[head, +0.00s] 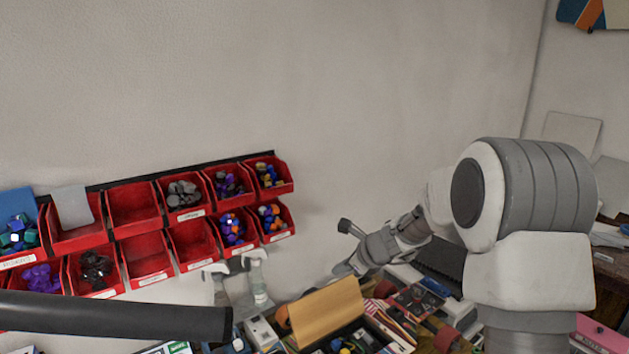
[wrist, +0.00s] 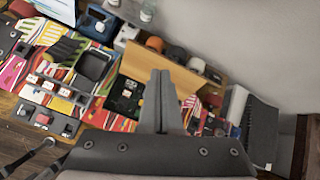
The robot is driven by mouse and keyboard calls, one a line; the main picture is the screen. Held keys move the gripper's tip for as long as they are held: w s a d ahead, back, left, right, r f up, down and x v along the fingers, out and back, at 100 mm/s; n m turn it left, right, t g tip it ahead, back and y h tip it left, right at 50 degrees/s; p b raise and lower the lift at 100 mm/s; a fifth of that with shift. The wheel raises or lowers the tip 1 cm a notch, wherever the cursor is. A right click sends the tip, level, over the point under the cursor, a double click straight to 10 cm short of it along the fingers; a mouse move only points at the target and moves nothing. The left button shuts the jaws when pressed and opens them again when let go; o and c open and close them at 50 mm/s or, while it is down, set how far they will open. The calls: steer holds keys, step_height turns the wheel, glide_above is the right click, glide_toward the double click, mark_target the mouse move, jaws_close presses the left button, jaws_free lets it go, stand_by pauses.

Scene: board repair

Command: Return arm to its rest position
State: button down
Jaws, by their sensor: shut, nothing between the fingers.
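My gripper (wrist: 158,102) shows in the wrist view with its two grey fingers pressed together and nothing between them. It points over the cluttered work table. In the head view my arm reaches in from the right, and its wrist end is above the table near the wall. The fingertips are hard to make out in the head view.
Red bins (head: 147,258) with small parts hang on the wall at left. The wall above is bare.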

steer(key=s+r+n+g+b, duration=0.1)
steer(key=s+r+n, duration=0.45)
steer(key=s, duration=0.25)
steer(key=s+r+n+b, duration=0.1)
steer(key=s+r+n, duration=0.4)
steer(key=s+n, duration=0.25)
steer(key=s+d+n+h+b, duration=0.1)
steer(key=s+n, duration=0.4)
steer(key=s, duration=0.5)
steer(key=s+d+f+n+h+b, duration=0.1)
steer(key=s+d+n+h, duration=0.3)
steer(key=s, duration=0.7)
steer(key=d+n, duration=0.2)
steer(key=shift+s+n, duration=0.25)
steer(key=shift+n, duration=0.05)
steer(key=shift+a, duration=0.2)
